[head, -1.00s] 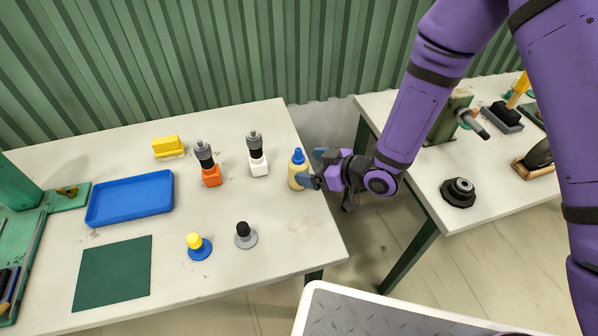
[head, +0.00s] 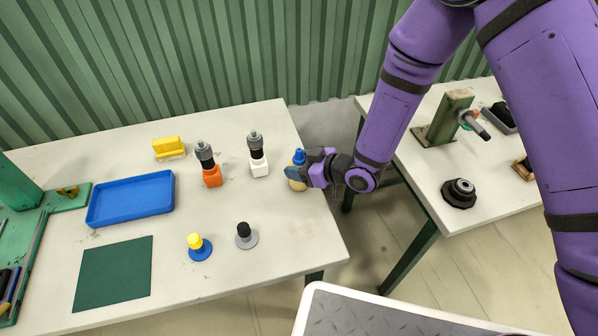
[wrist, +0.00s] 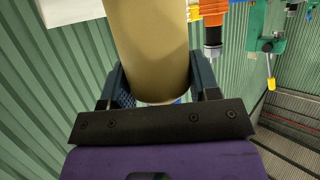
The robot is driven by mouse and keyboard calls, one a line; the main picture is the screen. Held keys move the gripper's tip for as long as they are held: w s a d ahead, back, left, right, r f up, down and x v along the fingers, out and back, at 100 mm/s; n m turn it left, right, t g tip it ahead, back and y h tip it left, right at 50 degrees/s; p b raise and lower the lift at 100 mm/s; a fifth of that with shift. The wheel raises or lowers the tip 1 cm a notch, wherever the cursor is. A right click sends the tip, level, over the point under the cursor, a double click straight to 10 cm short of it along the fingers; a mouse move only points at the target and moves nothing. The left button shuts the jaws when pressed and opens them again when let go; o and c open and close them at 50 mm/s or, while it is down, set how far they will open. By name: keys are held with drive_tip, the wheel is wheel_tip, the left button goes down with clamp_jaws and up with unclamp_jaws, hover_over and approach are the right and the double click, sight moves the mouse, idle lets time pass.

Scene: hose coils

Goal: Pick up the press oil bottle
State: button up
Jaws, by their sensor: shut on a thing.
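The press oil bottle (head: 299,157) has a cream-yellow body and a blue cap. It stands near the right edge of the left table in the head view, partly hidden by my gripper (head: 296,174). My gripper reaches it from the right and is shut on it. In the wrist view, the bottle's tan body (wrist: 150,50) fills the space between the two dark fingers (wrist: 158,88). From the head view I cannot tell whether its base touches the table.
On the left table (head: 130,155) stand a white-based fitting (head: 258,165), an orange-based fitting (head: 211,176), a grey-based knob (head: 245,236), a yellow-topped blue knob (head: 198,246) and a blue tray (head: 130,198). A gap separates the right table (head: 480,190), which holds a black round part (head: 459,192).

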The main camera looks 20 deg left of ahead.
wheel_tip(320, 180, up, 10)
idle(0.7)
drive_tip(key=shift+o, duration=0.2)
